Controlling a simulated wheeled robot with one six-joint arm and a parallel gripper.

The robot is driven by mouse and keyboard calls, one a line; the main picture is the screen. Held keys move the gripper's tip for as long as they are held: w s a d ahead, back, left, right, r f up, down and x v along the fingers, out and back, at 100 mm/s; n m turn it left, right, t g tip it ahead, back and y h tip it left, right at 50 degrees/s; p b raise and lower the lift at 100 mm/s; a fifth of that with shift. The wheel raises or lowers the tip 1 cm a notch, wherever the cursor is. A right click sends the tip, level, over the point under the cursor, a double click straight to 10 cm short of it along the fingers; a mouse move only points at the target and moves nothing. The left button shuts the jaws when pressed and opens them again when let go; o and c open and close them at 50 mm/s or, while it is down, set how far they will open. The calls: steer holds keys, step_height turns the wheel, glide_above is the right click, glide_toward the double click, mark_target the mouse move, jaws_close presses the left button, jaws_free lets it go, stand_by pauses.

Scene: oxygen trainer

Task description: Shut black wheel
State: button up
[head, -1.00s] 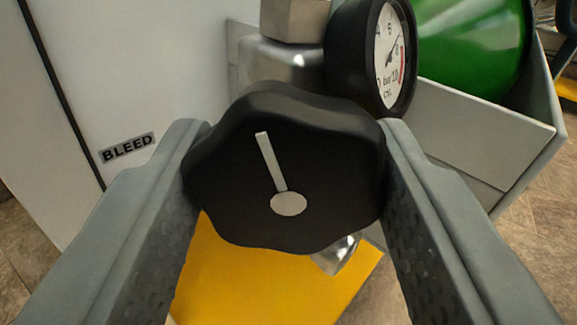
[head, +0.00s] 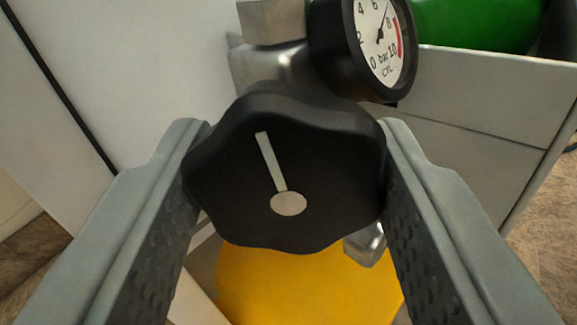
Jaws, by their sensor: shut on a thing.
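The black wheel (head: 235,205), a lobed knob with a white pointer line and a pale round centre cap, fills the middle of the head view. My gripper (head: 287,160) is shut on it, with one grey finger against its left side and one against its right. The white line points up and slightly left in the picture. Behind the wheel is a silver metal valve body (head: 262,65), partly hidden. A round black-rimmed gauge (head: 378,45) marked "bar CYL" is just above right, its needle between 6 and 8.
A white panel (head: 130,70) with a dark seam stands at the left. A grey box or bracket (head: 480,95) is at the right, with a green cylinder (head: 475,22) behind it. A yellow surface (head: 300,285) lies below the wheel. Brown floor (head: 545,215) shows at the right.

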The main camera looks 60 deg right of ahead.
steer(key=o, duration=1)
steer(key=shift+a, duration=0.1)
steer(key=v, duration=1.7)
steer(key=shift+a+f, duration=0.1)
steer(key=shift+a, duration=0.05)
